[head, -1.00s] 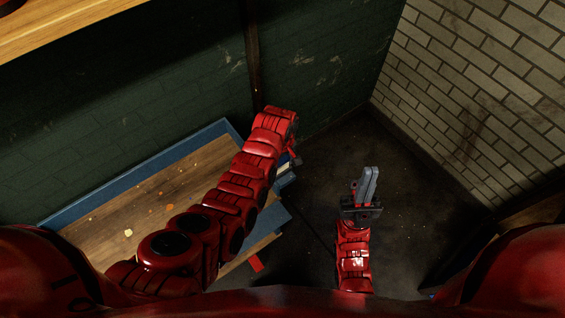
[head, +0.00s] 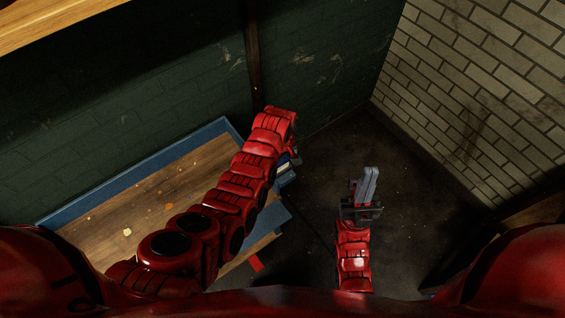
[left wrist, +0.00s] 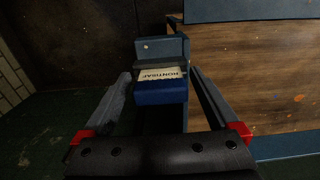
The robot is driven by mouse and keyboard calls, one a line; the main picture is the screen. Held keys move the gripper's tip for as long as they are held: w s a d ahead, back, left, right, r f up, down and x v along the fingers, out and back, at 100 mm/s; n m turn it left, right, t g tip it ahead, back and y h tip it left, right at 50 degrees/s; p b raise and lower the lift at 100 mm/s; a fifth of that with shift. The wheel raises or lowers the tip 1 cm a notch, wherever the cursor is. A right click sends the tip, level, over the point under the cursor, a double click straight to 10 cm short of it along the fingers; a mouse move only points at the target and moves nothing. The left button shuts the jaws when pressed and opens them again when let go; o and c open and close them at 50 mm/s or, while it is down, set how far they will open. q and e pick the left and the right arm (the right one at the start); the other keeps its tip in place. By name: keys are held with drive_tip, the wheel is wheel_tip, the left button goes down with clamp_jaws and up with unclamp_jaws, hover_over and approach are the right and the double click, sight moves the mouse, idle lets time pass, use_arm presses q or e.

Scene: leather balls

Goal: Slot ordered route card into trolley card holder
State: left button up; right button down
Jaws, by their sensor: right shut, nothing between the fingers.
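A cream card (left wrist: 159,74) with dark printed letters, upside down in the left wrist view, sits in a blue holder (left wrist: 160,94) whose front lip covers its lower part. The holder is at the end of the blue-edged trolley (head: 135,172). A small part of the card also shows in the head view (head: 284,167). My left gripper (left wrist: 162,78) is open, with one finger on each side of the holder and no clear contact. In the head view my arm mostly hides it. My right gripper (head: 367,185) is shut and empty over the floor, right of the trolley.
The trolley's wooden top has scattered orange and pale specks. A dark green wall (head: 180,110) stands behind, and a pale brick wall (head: 475,90) is at the right. A wooden surface (head: 50,25) shows at upper left. Dark floor (head: 410,170) around my right gripper is clear.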

use_arm(q)
drive_tip(key=shift+r, duration=0.1)
drive_tip(key=shift+r, duration=0.2)
wheel_tip(320, 180, up, 7)
drive_tip(key=shift+r+b, duration=0.15)
drive_tip(key=shift+b, duration=0.65)
wheel_tip(320, 180, up, 10)
drive_tip(key=p, duration=0.7)
drive_tip(key=shift+f, duration=0.25)
